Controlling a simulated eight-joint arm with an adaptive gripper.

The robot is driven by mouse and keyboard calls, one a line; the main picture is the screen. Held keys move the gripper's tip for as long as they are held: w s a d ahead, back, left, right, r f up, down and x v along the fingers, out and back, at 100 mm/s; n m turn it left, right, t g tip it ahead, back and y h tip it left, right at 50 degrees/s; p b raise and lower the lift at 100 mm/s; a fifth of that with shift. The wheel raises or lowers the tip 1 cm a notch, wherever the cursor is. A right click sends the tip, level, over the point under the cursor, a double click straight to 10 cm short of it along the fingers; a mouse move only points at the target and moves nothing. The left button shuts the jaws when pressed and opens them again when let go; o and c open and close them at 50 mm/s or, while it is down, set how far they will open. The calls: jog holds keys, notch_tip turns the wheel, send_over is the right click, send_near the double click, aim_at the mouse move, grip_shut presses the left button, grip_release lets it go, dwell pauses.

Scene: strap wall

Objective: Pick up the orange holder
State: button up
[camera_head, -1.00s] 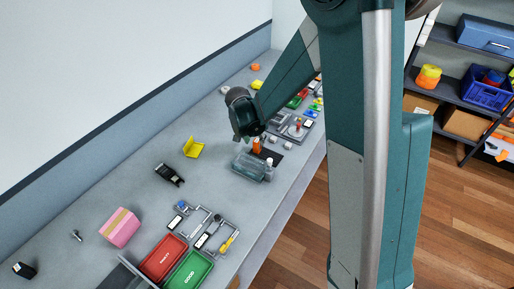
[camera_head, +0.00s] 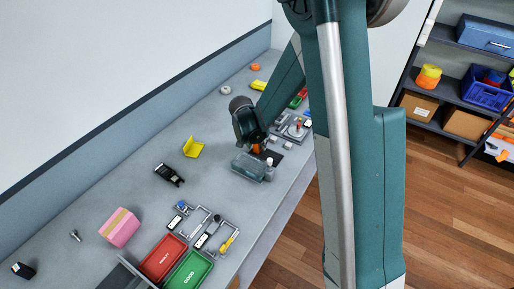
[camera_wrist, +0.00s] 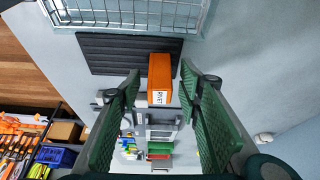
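The orange holder (camera_wrist: 160,72) is a small upright-looking block with a white printed label, standing at the edge of a black ribbed mat (camera_wrist: 110,53) in the wrist view. My gripper (camera_wrist: 159,84) is open, with its green-padded fingers apart to the left and right of the holder. A gap shows on each side, and I see no contact. In the head view my gripper (camera_head: 256,141) is right over the holder (camera_head: 257,149), hiding most of it.
Grey fixtures (camera_head: 295,128) lie behind. A yellow angled piece (camera_head: 194,148) and a black tool (camera_head: 168,175) lie left on open bench.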

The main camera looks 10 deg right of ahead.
dwell(0.4)
jog(key=c, duration=1)
jog(key=shift+r, duration=0.1)
jog(key=shift+r+p, duration=0.4)
jog(key=shift+r, duration=4.5)
